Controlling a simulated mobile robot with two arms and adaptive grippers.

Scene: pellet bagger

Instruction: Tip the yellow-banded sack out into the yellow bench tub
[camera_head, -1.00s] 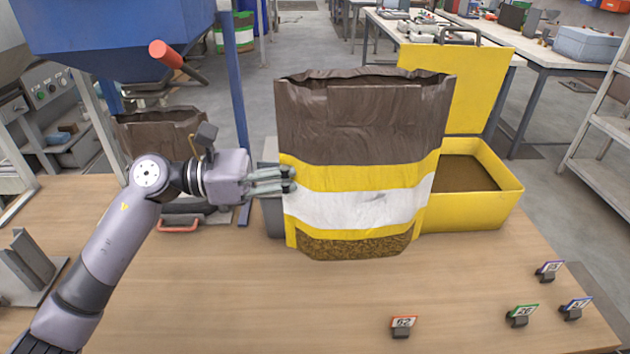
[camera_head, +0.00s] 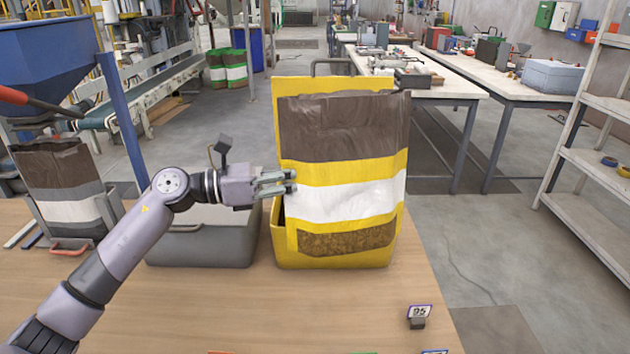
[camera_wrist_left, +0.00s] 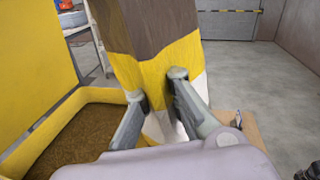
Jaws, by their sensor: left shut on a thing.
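The yellow-banded sack (camera_head: 345,178) hangs upright, brown above, with a yellow and white band and pellets showing through a low window. My left gripper (camera_head: 290,183) is shut on its left side edge; the wrist view shows both fingers (camera_wrist_left: 158,92) pinching that edge. The yellow bench tub (camera_head: 335,262) stands behind and below the sack in the head view, which hides most of it. Its yellow lid (camera_head: 335,85) stands open at the back. In the wrist view the tub (camera_wrist_left: 112,97) lies left of the sack, with brown pellets inside. My right gripper is not in view.
A grey tub (camera_head: 200,250) stands left of the yellow tub. A white-banded brown sack (camera_head: 68,190) stands at the far left under the blue hopper (camera_head: 48,60). A numbered tag (camera_head: 418,317) stands at front right. The front bench top is mostly clear.

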